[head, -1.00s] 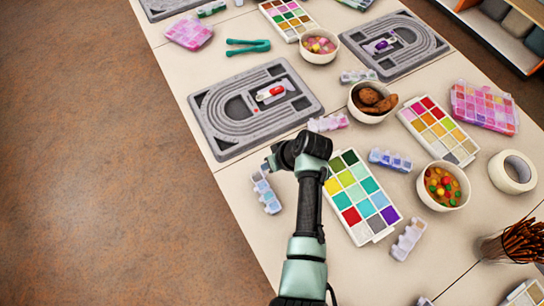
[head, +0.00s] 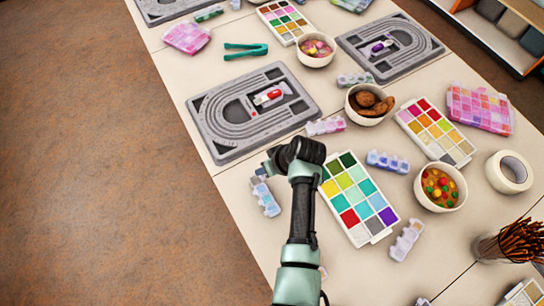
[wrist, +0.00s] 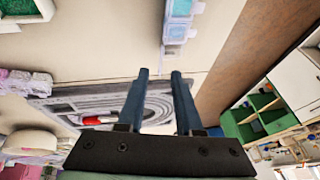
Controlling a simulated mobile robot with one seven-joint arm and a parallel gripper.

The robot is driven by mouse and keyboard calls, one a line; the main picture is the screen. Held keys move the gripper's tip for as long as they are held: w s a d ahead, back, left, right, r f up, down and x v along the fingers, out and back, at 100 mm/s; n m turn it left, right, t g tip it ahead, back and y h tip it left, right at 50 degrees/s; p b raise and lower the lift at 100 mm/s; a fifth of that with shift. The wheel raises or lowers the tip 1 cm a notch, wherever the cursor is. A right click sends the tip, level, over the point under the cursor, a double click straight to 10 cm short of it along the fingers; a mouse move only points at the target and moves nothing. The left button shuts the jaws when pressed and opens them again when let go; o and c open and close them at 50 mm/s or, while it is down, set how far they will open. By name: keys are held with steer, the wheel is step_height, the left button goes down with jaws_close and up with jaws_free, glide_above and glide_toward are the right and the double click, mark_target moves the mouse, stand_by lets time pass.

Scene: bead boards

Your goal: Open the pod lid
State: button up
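A pale pod strip with blue compartments (head: 266,197) lies on the table near its left edge, just below and left of my gripper. It also shows at the top of the wrist view (wrist: 178,22), beyond the fingertips. My gripper (wrist: 160,73) has two dark blue fingers with a visible gap between them and nothing held. In the head view my wrist hides most of the gripper; only a small part (head: 262,170) shows beside the strip's upper end. Whether the fingers touch a lid, and which lids are open or shut, I cannot tell.
A grey bead board (head: 215,150) lies above the strip. A colour palette (head: 338,172) stands to the right, with other pod strips (head: 387,161), bowls (head: 425,197) and a tape roll (head: 495,178) further right. The floor (head: 110,180) is clear at left.

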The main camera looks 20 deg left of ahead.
steer(key=v, duration=1.2)
steer(key=shift+d+r, duration=0.15)
steer(key=shift+r, duration=0.15)
steer(key=w+d+r+m+t, duration=0.1)
steer(key=w+r+t, duration=0.35)
steer(key=r, duration=0.55)
steer(key=w+d+r+m+t+h, duration=0.15)
steer(key=w+r+t, duration=0.3)
steer(key=r, duration=0.55)
steer(key=w+r+m+t+y, duration=0.1)
steer(key=w+r+t, duration=0.35)
steer(key=r, duration=0.65)
steer(key=s+d+r+m+t+h, duration=0.1)
steer(key=s+r+t, duration=0.3)
steer(key=r, duration=0.6)
steer(key=s+d+r+m+t+h, duration=0.2)
steer(key=s+r, duration=0.5)
steer(key=r, duration=0.4)
steer(key=s+d+r+m+t+h, duration=0.1)
steer(key=s+d+r+m+t, duration=0.2)
steer(key=r, duration=0.8)
steer(key=s+t, duration=0.2)
steer(key=t, duration=0.1)
steer(key=shift+s+r+t, duration=0.15)
steer(key=shift+s+t, duration=0.05)
steer(key=shift+t, duration=0.15)
